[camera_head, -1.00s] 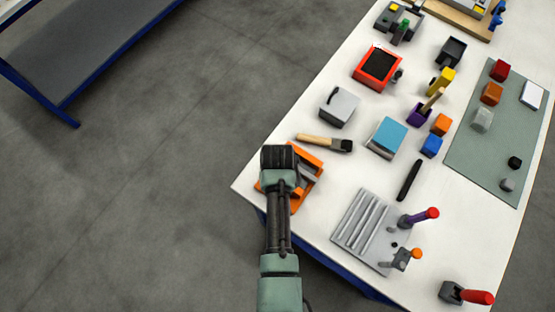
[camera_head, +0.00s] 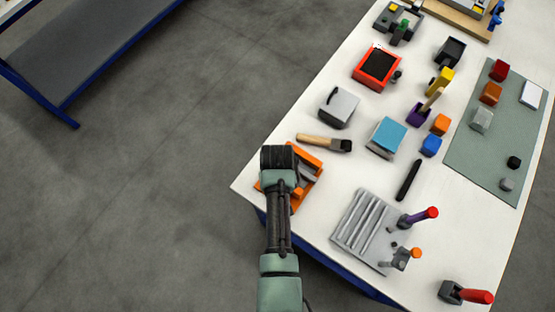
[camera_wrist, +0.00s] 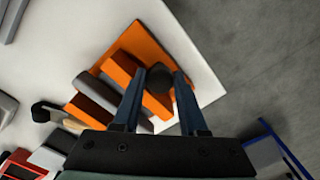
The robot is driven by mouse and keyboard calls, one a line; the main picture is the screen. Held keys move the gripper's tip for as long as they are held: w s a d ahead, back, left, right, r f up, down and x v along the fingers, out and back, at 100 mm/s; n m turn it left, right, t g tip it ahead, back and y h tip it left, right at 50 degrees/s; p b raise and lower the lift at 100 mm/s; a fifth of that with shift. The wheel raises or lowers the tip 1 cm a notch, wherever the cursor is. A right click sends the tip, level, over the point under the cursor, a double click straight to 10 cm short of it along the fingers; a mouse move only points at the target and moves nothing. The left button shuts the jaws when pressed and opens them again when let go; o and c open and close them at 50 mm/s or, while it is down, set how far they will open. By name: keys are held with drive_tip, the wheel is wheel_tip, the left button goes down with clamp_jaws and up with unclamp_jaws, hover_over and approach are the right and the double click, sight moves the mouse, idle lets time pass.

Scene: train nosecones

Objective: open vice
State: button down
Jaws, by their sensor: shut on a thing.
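The orange vice (camera_head: 312,163) sits at the near left corner of the white table, partly hidden under my arm in the head view. The wrist view shows the vice (camera_wrist: 138,40) with its orange base, orange blocks and a grey jaw (camera_wrist: 97,94). A dark round knob (camera_wrist: 159,78) on the vice lies between the fingers of my gripper (camera_wrist: 160,82). The gripper is shut on this knob, with a blue finger on each side. In the head view my gripper's tip is hidden behind my wrist.
The white table (camera_head: 262,170) holds a brush (camera_head: 325,142), a grey box (camera_head: 338,107), a blue-topped box (camera_head: 387,136) and a grooved grey plate (camera_head: 361,222) near the vice. The table's edge is close beside my gripper, with open floor to the left.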

drive_tip(key=shift+w+r, duration=0.2)
drive_tip(key=shift+w, duration=0.2)
drive_tip(key=c, duration=0.5)
unclamp_jaws()
drive_tip(key=shift+o, duration=0.3)
drive_tip(key=shift+w, duration=0.1)
drive_tip(key=shift+d, duration=0.1)
drive_tip(key=shift+r, duration=0.1)
wheel_tip(320, 180, up, 12)
drive_tip(key=p, duration=0.9)
drive_tip(key=shift+s+a+r, duration=0.2)
drive_tip(key=shift+s, duration=0.1)
